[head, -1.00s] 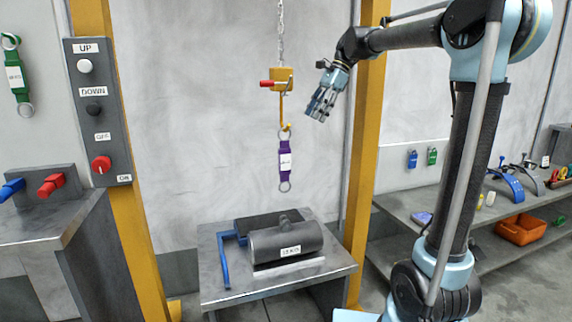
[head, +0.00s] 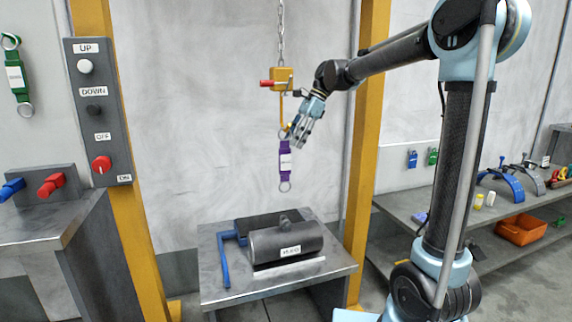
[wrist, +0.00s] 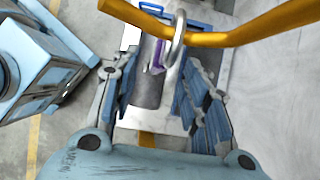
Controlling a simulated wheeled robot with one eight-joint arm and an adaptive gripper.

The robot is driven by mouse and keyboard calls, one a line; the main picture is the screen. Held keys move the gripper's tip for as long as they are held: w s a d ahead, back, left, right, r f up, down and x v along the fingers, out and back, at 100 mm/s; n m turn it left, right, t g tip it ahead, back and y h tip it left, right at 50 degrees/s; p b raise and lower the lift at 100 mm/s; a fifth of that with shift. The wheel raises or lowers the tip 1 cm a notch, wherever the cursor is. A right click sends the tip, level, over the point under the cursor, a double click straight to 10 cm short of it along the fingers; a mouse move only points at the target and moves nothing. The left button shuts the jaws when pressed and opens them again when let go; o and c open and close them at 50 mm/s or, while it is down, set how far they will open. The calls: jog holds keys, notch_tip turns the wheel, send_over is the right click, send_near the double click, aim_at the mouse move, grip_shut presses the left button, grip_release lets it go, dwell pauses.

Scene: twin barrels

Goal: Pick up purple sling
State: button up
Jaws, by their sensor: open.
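The purple sling (head: 285,158) hangs below the yellow hoist hook (head: 282,108), with a metal ring at each end and a white label. My gripper (head: 296,140) is open beside the sling's upper end, on its right, in the head view. In the wrist view the blue-padded fingers of my gripper (wrist: 160,90) are spread to either side of the sling, which shows edge-on as a thin purple strip (wrist: 159,55). The sling's ring (wrist: 178,38) is near the orange hook bar (wrist: 225,36). I cannot tell whether the fingers touch the sling.
A dark cylinder (head: 270,245) lies on a metal table (head: 225,292) below, beside a blue handle (head: 225,262). Yellow posts (head: 368,140) stand on both sides. A control panel (head: 97,130) is at left. A green sling (head: 16,78) hangs at far left. Shelves (head: 400,203) are at right.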

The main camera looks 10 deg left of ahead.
aim_at(289, 146)
jog(key=shift+a+x, duration=0.1)
jog(key=shift+x, duration=1.3)
jog(key=shift+a+x, duration=0.15)
jog(key=shift+x, duration=1.25)
jog(key=shift+r, duration=0.1)
grip_shut()
